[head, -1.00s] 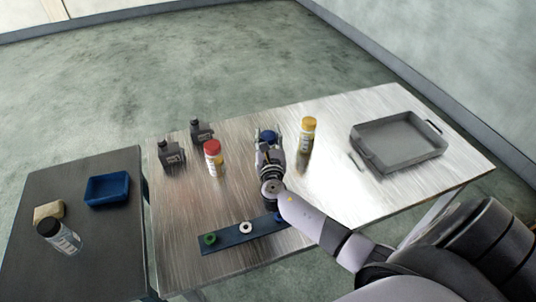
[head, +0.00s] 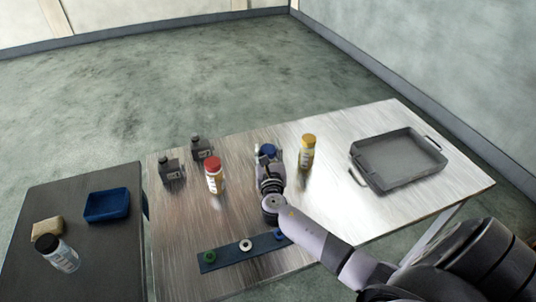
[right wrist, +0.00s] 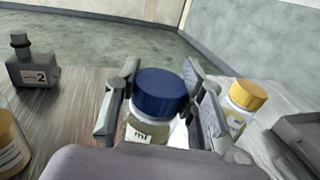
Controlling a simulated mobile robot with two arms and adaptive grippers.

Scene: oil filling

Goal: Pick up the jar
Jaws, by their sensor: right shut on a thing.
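A jar with a blue lid (head: 267,150) stands upright near the middle of the metal table. My right gripper (head: 269,158) is shut on it, one finger on each side. In the right wrist view the blue-lidded jar (right wrist: 160,93) shows between the two fingers, with part of a white label below the lid. Its base is hidden, so I cannot tell whether it touches the table. A red-lidded jar (head: 214,176) stands to its left and a yellow-lidded jar (head: 307,153) to its right. My left gripper is not in view.
Two dark bottles (head: 171,169) stand at the back left. A grey tray (head: 400,158) lies at right. A dark strip with coloured rings (head: 232,254) lies in front.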

